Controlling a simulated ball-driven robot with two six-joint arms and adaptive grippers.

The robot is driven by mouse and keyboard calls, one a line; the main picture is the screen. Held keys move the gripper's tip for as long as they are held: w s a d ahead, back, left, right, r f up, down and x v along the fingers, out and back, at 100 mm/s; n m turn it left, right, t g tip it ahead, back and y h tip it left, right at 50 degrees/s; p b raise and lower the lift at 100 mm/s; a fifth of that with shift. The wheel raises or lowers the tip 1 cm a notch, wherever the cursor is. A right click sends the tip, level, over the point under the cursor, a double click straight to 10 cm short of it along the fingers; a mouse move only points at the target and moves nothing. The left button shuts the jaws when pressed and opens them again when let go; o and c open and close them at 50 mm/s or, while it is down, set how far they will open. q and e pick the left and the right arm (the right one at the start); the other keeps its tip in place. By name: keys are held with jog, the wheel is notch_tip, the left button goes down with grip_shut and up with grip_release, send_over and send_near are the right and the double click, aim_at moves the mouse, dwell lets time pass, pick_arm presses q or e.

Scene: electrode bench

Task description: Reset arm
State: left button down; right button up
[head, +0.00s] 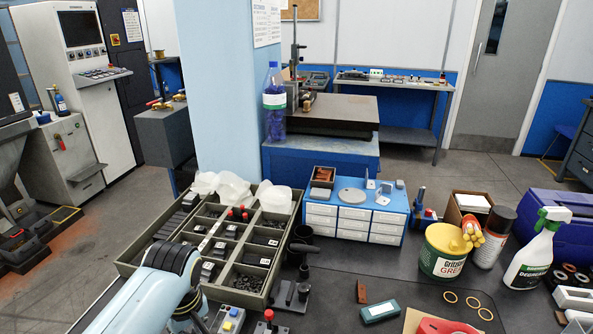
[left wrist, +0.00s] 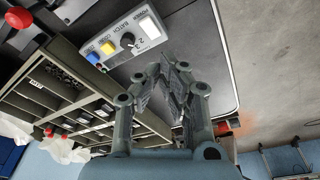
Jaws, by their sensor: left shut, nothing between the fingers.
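My left arm comes in at the bottom left of the head view, over the near edge of the compartment tray. My left gripper (left wrist: 175,68) shows in the left wrist view with its fingers closed together and nothing held. It is just beside a grey control box (left wrist: 135,40) with blue and yellow buttons, a black knob and a white switch; I cannot tell whether they touch. The control box also shows at the bottom of the head view (head: 228,321). My right gripper is in neither view.
The grey compartment tray (head: 262,300) holds dark parts and white bags. A blue drawer unit (head: 393,219) stands behind the bench middle. A grease tub (head: 445,253), spray bottle (head: 533,252) and green box (head: 380,311) are to the right. Dark bench surface near the rings is partly clear.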

pick_arm(q)
jog(key=s+a+r+m+t, duration=0.1)
jog(key=s+a+r+m, duration=0.1)
jog(key=s+r+m, duration=0.55)
jog(key=s+a+r+m+t, duration=0.1)
jog(key=s+a+r+m, duration=0.15)
jog(key=s+r, duration=0.95)
jog(key=s+a+f+g+b, duration=0.2)
jog(key=f+b, duration=0.9)
jog(key=f, duration=2.8)
jog(key=s+f+b, duration=0.4)
jog(key=s+f, duration=0.6)
jog(key=f, duration=0.2)
jog(key=s+f+b, duration=0.5)
jog(key=s+f, duration=0.5)
jog(key=f, duration=0.3)
jog(key=shift+a+f+h, duration=0.25)
jog(key=shift+a+h, duration=0.05)
jog(key=shift+a, duration=0.15)
jog(key=c, duration=2)
grip_release()
jog(key=shift+b, duration=0.3)
